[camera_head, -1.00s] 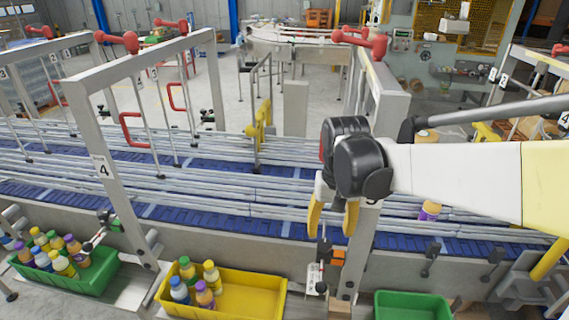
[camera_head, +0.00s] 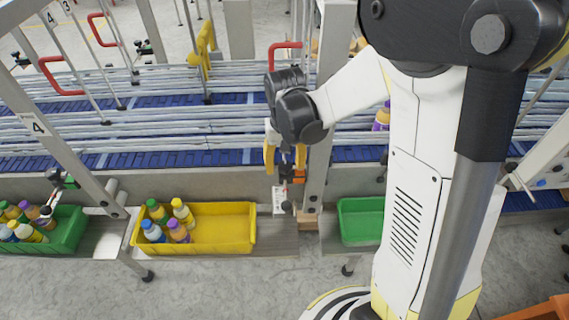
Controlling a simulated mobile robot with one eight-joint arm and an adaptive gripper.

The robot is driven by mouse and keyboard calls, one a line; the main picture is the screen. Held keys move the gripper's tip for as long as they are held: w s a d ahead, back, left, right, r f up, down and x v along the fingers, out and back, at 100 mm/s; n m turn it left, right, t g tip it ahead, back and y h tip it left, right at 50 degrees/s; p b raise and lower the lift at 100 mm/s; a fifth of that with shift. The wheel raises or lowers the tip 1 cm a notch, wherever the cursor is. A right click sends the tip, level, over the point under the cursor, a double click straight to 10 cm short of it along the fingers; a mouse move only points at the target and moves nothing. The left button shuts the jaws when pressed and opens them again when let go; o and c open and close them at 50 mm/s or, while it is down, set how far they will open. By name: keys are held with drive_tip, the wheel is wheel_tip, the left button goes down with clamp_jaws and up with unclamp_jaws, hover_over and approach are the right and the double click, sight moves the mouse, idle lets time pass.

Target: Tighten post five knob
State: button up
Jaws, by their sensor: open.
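Post five is the grey upright (camera_head: 319,180) just right of my gripper; its number label is not readable now. My gripper (camera_head: 284,160) hangs fingers down beside this post, its two yellow fingers apart with no object visible between them. A small dark clamp fitting (camera_head: 289,174) with an orange block (camera_head: 302,175) sits just below the fingertips, by the post. I cannot pick out the knob itself there; the fingers and dark parts overlap it. I cannot tell whether the fingers touch the fitting.
A yellow bin (camera_head: 225,232) with several bottles stands below left of my gripper, and a green bin (camera_head: 360,225) below right. Post four (camera_head: 75,165) stands left. Guide rails and the blue conveyor (camera_head: 190,158) run behind. A purple bottle (camera_head: 381,120) is on the conveyor.

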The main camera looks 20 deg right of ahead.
drive_tip(key=shift+f, duration=0.15)
drive_tip(key=c, duration=1.2)
drive_tip(key=shift+m+b, duration=0.3)
drive_tip(key=m+b, duration=0.2)
drive_tip(key=shift+f+m, duration=0.15)
drive_tip(key=shift+m, duration=0.15)
drive_tip(key=m+b, duration=0.3)
drive_tip(key=m, duration=0.2)
drive_tip(key=shift+m, duration=0.3)
drive_tip(key=m+b, duration=0.1)
drive_tip(key=m, duration=0.3)
drive_tip(key=shift+b, duration=0.35)
drive_tip(key=shift+m+b, duration=0.6)
drive_tip(key=shift+m, duration=1.4)
drive_tip(key=shift+w, duration=0.1)
